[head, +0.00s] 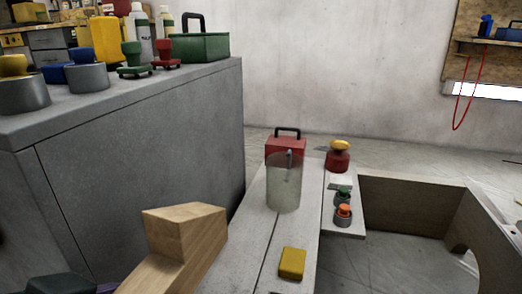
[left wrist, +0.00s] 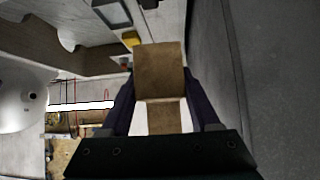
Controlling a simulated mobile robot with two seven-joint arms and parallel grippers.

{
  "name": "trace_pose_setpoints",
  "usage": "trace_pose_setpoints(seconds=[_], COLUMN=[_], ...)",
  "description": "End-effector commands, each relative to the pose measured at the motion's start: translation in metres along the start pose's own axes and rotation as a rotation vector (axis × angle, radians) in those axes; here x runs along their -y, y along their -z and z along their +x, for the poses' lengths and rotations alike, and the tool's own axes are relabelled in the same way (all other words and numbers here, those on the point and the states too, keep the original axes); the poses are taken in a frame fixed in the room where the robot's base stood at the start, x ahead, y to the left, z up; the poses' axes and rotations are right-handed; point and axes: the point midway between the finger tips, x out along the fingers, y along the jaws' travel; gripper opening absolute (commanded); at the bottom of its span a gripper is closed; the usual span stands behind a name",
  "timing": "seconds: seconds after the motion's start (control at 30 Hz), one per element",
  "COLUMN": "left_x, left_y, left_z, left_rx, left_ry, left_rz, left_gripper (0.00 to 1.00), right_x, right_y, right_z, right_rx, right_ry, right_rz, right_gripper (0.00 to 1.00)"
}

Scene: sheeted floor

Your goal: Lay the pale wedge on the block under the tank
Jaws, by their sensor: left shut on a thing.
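The pale wedge (head: 185,235) is an angular light-wood piece at the lower left of the head view, close to the camera. It also shows in the left wrist view (left wrist: 160,68), between the purple fingers of my left gripper (left wrist: 162,105). That gripper is shut on it and holds it up, left of the grey bench strip. A see-through grey cylinder (head: 285,185), which looks like the tank, stands on the strip, apart from the wedge. I cannot make out a separate block under it. My right gripper is not in view.
A yellow block (head: 292,263) lies on the bench strip (head: 243,240) in front of the cylinder. A red box (head: 285,149) stands behind it, and red, green and orange knobbed pieces are to the right. A tall grey cabinet (head: 150,140) stands left; an open-topped frame (head: 415,188) is right.

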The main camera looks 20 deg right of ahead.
Motion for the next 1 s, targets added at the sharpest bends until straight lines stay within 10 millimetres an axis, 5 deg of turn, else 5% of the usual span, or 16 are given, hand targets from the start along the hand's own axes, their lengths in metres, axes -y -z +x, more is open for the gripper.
trace_pose_setpoints(seconds=[0.2, 0.37, 0.63, 1.0], left_x=[0.028, 0.04, 0.05, 0.055], left_y=[0.037, 0.055, 0.071, 0.086], left_z=[-0.108, -0.161, -0.208, -0.241], left_rx=[-0.003, -0.002, -0.002, -0.01], left_ry=[-0.058, -0.098, -0.135, -0.168], left_rz=[0.08, 0.106, 0.127, 0.144], left_gripper=[0.04, 0.04, 0.04, 0.04], right_x=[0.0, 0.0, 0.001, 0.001], right_y=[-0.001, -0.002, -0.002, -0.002], right_z=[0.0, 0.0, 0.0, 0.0], right_rx=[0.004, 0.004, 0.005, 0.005], right_ry=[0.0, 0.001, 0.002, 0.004], right_rz=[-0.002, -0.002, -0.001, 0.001], right_gripper=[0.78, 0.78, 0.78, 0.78])
